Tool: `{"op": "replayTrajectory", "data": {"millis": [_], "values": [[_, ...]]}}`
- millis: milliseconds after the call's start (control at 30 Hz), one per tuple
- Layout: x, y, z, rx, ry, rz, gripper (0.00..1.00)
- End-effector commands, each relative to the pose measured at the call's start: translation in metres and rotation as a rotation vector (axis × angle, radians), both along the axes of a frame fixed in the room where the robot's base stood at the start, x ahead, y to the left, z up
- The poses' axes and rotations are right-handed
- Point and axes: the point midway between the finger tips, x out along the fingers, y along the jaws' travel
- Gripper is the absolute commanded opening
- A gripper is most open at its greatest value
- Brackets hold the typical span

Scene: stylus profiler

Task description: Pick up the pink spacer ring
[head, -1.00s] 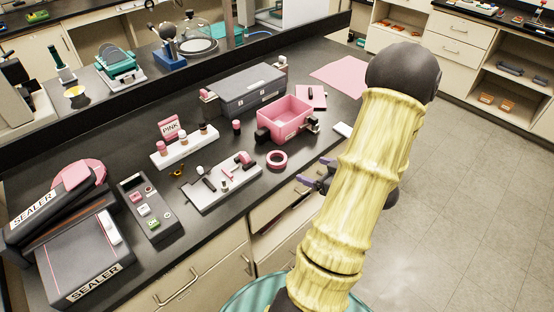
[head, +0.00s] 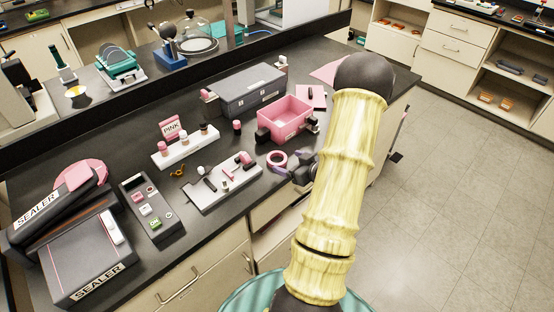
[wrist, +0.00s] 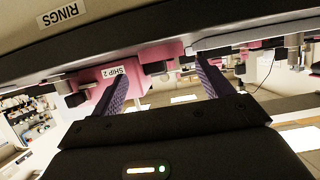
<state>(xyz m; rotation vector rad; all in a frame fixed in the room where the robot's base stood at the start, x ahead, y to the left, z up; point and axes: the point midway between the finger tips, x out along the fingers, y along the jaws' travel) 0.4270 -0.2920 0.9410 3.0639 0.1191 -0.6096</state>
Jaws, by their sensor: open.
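The pink spacer ring (head: 269,160) lies flat on the black counter in the head view, in front of the pink bin and right of the white fixture plate. My gripper (head: 292,172) is beside the ring, just to its front right, with its purple-grey fingers pointing toward it. I cannot tell whether a finger touches the ring. In the wrist view my gripper (wrist: 160,84) has its two fingers well apart with nothing held between them. Pink shapes show beyond the fingers there, but I cannot pick out the ring for sure.
The pink bin (head: 292,112) with black handles stands behind the ring. The white fixture plate (head: 213,195) with pink and dark parts is to the left. A grey case (head: 250,97) stands at the back. The counter's front edge runs close to my gripper.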

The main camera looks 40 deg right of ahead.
Motion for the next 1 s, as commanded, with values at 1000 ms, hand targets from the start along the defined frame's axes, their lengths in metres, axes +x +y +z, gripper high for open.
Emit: {"op": "replayTrajectory", "data": {"millis": [1000], "values": [[0.047,0.007,-0.018,0.000,-0.001,0.001,0.69]]}}
